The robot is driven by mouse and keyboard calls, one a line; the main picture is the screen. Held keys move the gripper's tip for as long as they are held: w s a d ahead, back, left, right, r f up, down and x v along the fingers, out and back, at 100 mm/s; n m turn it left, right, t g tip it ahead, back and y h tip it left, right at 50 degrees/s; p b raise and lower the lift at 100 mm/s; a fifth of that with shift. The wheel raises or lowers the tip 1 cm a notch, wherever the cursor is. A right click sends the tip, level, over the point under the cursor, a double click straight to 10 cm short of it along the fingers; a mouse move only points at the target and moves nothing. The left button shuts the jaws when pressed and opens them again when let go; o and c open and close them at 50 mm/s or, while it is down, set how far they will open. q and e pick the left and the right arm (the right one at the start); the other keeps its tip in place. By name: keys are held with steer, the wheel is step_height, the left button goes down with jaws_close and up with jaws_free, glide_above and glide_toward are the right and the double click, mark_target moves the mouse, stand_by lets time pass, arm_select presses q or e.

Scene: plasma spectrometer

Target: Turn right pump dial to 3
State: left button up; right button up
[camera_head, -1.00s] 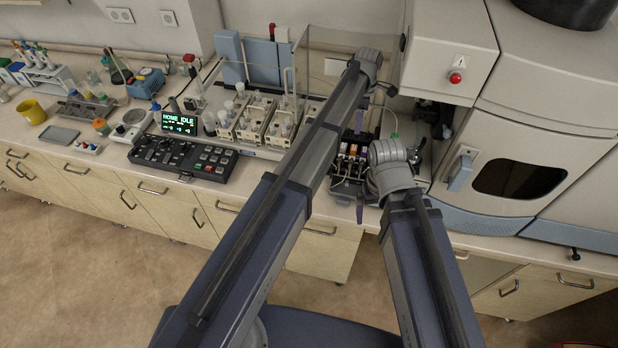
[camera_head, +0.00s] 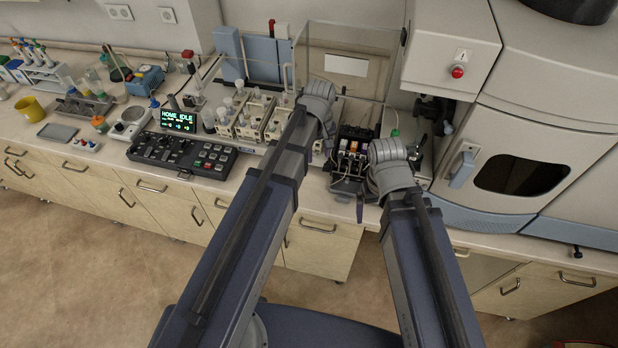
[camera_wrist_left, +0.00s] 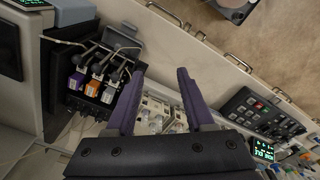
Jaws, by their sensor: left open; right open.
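The black pump (camera_head: 352,153) with orange, purple and white cassettes stands on the bench beside my right wrist. It also shows at upper left in the left wrist view (camera_wrist_left: 78,62). I cannot make out a numbered dial on it in either view. My left gripper (camera_wrist_left: 160,74) is open, with two purple fingers apart and nothing between them. One finger is close beside the pump in that picture.
A rack of white-capped bottles (camera_head: 250,118) stands left of the pump. A black control panel (camera_head: 182,155) and a lit display (camera_head: 179,120) are further left. A clear screen (camera_head: 345,65) stands behind. The large white instrument (camera_head: 520,150) fills the right side.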

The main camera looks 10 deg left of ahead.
arm_select(q)
steer(key=s+a+f+m+b, duration=0.1)
steer(key=s+f+m+b, duration=0.2)
steer(key=s, duration=0.3)
steer(key=shift+s+a+f+m, duration=0.2)
steer(key=shift+f+m, duration=0.25)
steer(key=shift+m, duration=0.25)
